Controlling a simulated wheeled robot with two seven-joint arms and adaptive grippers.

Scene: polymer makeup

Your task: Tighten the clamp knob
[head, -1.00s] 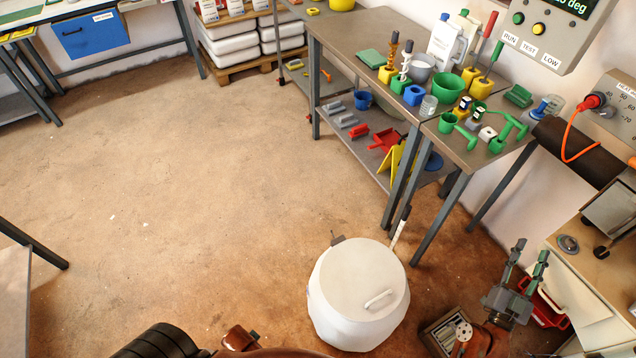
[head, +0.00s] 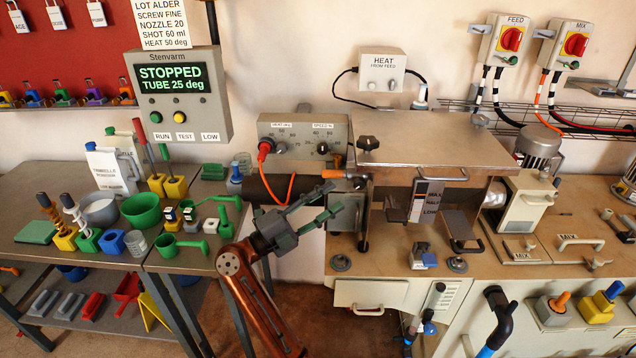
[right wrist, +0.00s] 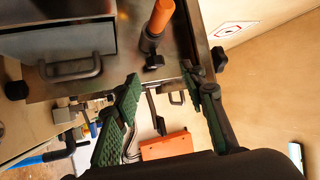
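A smaller black knob (head: 358,183) sits lower, beside an orange handle (head: 332,174). The right wrist view shows a black knob (right wrist: 219,59) at a plate edge and another black knob (right wrist: 154,62) below the orange handle (right wrist: 159,16). No label shows which is the clamp knob. My right gripper (head: 334,199) is open and empty, left of the machine; its spread green-padded fingers also show in the right wrist view (right wrist: 160,80). My left gripper is out of view.
A dark horizontal barrel (head: 278,187) and a control box (head: 305,135) with an orange cable lie just behind my right gripper. The left table (head: 60,253) holds bowls, bottles and tools. A beige cabinet (head: 400,292) stands below the machine.

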